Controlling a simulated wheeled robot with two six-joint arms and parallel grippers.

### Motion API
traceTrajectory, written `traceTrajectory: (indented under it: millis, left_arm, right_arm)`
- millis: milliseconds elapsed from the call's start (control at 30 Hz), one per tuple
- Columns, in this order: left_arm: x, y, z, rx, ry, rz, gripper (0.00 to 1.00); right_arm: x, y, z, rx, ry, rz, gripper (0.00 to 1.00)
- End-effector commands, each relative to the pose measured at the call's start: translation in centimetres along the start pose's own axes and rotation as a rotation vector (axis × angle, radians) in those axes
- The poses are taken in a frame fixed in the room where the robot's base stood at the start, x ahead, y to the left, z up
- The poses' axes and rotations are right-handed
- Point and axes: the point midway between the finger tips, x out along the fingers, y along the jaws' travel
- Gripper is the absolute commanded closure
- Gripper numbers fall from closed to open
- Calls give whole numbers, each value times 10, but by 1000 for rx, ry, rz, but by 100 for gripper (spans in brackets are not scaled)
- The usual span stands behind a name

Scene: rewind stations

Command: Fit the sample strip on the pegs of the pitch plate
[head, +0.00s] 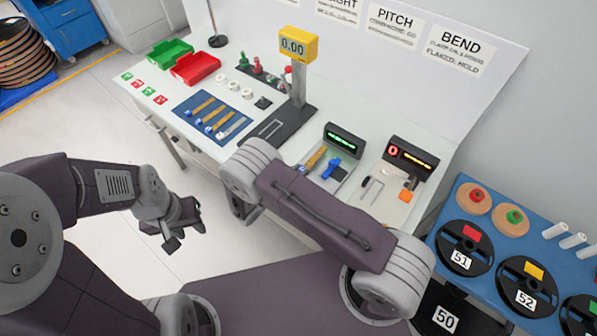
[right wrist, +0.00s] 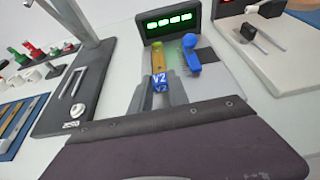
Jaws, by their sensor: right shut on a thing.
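The sample strip (right wrist: 159,62) is tan with a blue end tagged V2. In the right wrist view my right gripper (right wrist: 160,92) is shut on its blue end. The strip points away over the pitch plate (right wrist: 215,78), its far end near the green-lit display (right wrist: 168,22). In the head view the strip (head: 315,158) shows just beyond my right arm, which hides the right gripper. A blue clamp lever (right wrist: 191,56) stands right of the strip. I cannot make out the pegs or whether the strip touches them. My left gripper (head: 186,228) is open and empty, away from the table.
A scale with a yellow display (head: 298,46) stands left of the pitch station. A station with a red and orange display (head: 410,157) stands to its right. Other strips lie on a blue mat (head: 225,105). Numbered reels lie on a blue table (head: 562,251) at the right.

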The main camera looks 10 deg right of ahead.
Motion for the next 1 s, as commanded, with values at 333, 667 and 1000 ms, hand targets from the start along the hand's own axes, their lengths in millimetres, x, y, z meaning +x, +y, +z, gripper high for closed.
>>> traceTrajectory:
  millis: [333,667,1000]
  left_arm:
    - [2,0,0,0,0,0,64]
    - [3,0,0,0,0,0,64]
    - [11,0,1,0,0,0,64]
  right_arm:
    - [0,0,-1,0,0,0,100]
    - [1,0,-1,0,0,0,100]
    - [4,0,-10,0,0,0,100]
